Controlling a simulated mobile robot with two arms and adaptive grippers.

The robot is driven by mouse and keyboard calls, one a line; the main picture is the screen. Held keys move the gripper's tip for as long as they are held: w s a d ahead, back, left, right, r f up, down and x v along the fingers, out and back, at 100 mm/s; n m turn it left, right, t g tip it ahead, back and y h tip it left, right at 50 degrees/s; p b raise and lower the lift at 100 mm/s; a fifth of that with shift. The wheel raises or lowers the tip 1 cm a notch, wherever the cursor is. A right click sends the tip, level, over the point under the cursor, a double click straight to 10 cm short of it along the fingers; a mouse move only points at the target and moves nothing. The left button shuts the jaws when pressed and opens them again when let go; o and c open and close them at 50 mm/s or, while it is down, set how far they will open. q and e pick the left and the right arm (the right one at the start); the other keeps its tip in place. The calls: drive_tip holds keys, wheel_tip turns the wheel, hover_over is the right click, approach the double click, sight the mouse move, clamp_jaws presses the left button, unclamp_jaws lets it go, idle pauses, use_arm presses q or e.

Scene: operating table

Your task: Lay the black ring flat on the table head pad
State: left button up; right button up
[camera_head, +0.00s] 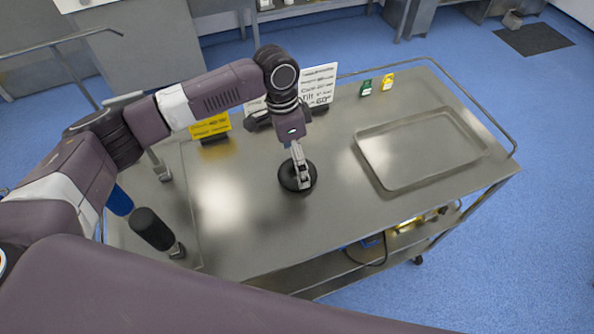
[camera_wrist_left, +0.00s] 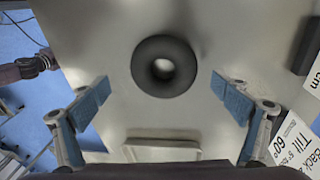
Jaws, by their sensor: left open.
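The black ring (camera_head: 285,173) lies flat on the steel cart top (camera_head: 340,225). It also shows in the left wrist view (camera_wrist_left: 144,66), round with a bright hole, above centre. My left gripper (camera_head: 299,182) points down over the ring and hides part of it in the head view. I cannot make out the table head pad in either view. My right gripper is not in view.
An empty shallow metal tray (camera_head: 378,166) is on the cart's right. Sign cards (camera_head: 320,84), a yellow sign (camera_head: 210,126) and small green (camera_head: 366,88) and yellow (camera_head: 388,81) items stand along the back. A dark cylinder (camera_head: 150,228) is at the left. Bare steel surrounds the ring.

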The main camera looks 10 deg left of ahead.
sight(296, 177)
use_arm(q)
wheel_tip(296, 177, down, 3)
drive_tip(key=shift+r+p, duration=0.2)
drive_tip(key=shift+p, duration=0.1)
drive_tip(key=shift+d+f, duration=0.1)
drive_tip(key=shift+f, duration=0.35)
drive_tip(key=c, duration=1.4)
drive_tip(key=shift+c, duration=0.2)
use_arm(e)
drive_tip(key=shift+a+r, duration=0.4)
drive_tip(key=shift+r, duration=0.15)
use_arm(q)
drive_tip(key=shift+r, duration=0.15)
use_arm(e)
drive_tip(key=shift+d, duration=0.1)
